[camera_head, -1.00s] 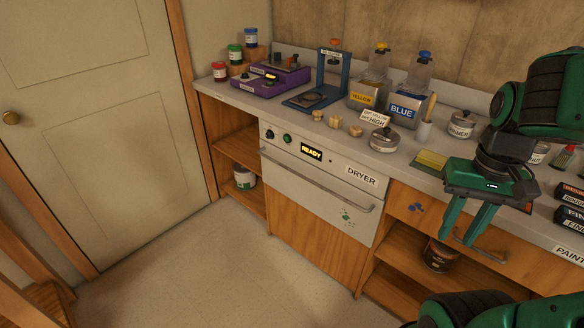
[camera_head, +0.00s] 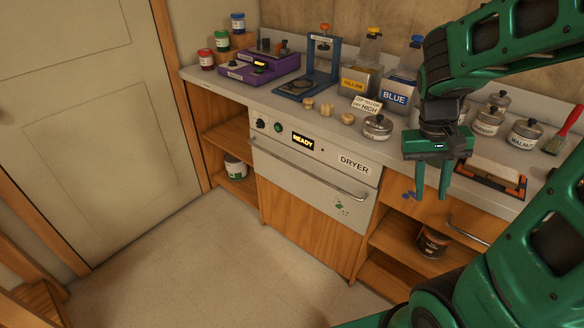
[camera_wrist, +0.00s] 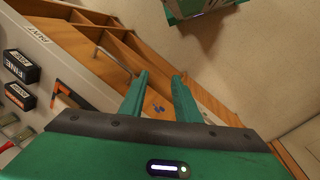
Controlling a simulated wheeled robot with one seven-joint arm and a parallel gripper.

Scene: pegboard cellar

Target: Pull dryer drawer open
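The dryer (camera_head: 318,160) is a white-fronted unit set under the counter, with knobs, a lit READY display (camera_head: 303,141) and a DRYER label. Its drawer front shows shut, with a long horizontal bar handle (camera_head: 308,172) across it and green specks at the lower right. My gripper (camera_head: 432,195) points down, to the right of the dryer and in front of the wooden drawer with blue specks. Its two green fingers are apart with nothing between them, also in the wrist view (camera_wrist: 160,82). The dryer is not clearly visible in the wrist view.
The counter (camera_head: 350,130) holds wooden knobs, a lidded pot (camera_head: 377,127), yellow and blue canisters (camera_head: 396,92) and a purple device (camera_head: 258,66). Open shelves flank the dryer, with a dark can (camera_head: 432,242) at right. The floor before the dryer is clear.

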